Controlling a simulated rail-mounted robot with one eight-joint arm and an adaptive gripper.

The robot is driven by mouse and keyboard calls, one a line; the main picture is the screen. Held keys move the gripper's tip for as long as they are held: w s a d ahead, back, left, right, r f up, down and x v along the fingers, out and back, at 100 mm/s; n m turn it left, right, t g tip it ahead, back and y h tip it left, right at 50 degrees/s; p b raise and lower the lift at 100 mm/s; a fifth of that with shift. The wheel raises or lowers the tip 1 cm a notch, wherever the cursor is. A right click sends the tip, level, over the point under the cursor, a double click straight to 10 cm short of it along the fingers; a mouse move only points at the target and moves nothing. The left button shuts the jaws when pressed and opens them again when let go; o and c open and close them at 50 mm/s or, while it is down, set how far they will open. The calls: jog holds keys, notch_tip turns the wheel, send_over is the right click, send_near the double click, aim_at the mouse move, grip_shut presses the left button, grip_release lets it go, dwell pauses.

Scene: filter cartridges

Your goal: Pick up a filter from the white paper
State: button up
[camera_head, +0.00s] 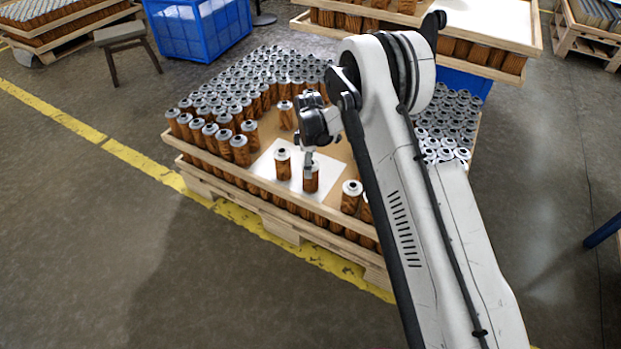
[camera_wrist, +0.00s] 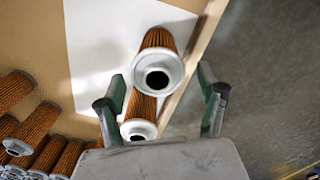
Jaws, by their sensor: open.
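A white paper (camera_head: 262,166) lies on the brown sheet of the front pallet. Two upright filters with brown pleats and pale caps stand on it, a left one (camera_head: 283,165) and a right one (camera_head: 312,181). My gripper (camera_head: 308,160) points down at the right one and partly covers it. In the wrist view, the paper (camera_wrist: 95,45) lies beyond the fingers. My open gripper (camera_wrist: 161,80) has one filter (camera_wrist: 158,68) showing between its fingertips; I cannot tell whether they touch it. Another filter (camera_wrist: 137,127) shows lower, close to the palm.
Many filters (camera_head: 225,105) crowd the pallet's left and back. A filter (camera_head: 351,197) stands right of the paper, and silver-capped ones (camera_head: 448,120) fill the right side. A wooden rim (camera_head: 240,185) edges the pallet. A blue crate (camera_head: 203,30) stands behind. Floor in front is clear.

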jog(key=f+b, duration=0.1)
jog(key=f, duration=0.1)
jog(key=f+b, duration=0.1)
jog(key=f, duration=0.2)
jog(key=shift+w+d, duration=0.1)
jog(key=shift+d, duration=0.1)
jog(key=shift+r, duration=0.1)
jog(key=c, duration=1.3)
